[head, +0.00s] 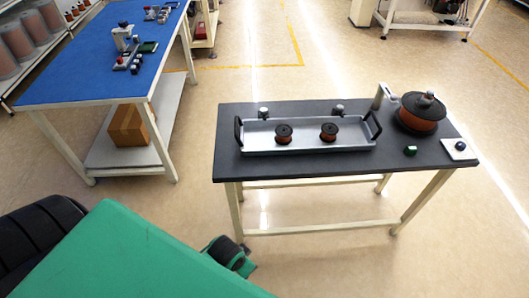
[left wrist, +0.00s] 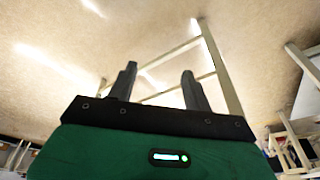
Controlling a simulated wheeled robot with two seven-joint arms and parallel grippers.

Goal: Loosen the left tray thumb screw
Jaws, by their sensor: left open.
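The grey metal tray (head: 355,144) with black end handles lies on a dark-topped table (head: 240,170). The left thumb screw (head: 264,112), a small dark knob, stands at the tray's back edge, and a similar right thumb screw (head: 340,110) stands further right. Two copper-coloured spools (head: 283,135) (head: 328,132) with black tops sit in the tray. My left gripper (left wrist: 159,68) shows in the left wrist view with its two dark fingers apart and nothing between them. It is well away from the screw, facing pale table legs and floor. My right gripper is not in view.
A larger copper coil (head: 418,118) stands at the table's right end, with a green button (head: 410,150) and a white pad with a dark knob (head: 460,148) near it. A blue-topped workbench (head: 80,75) stands at the left. Floor between them is clear.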

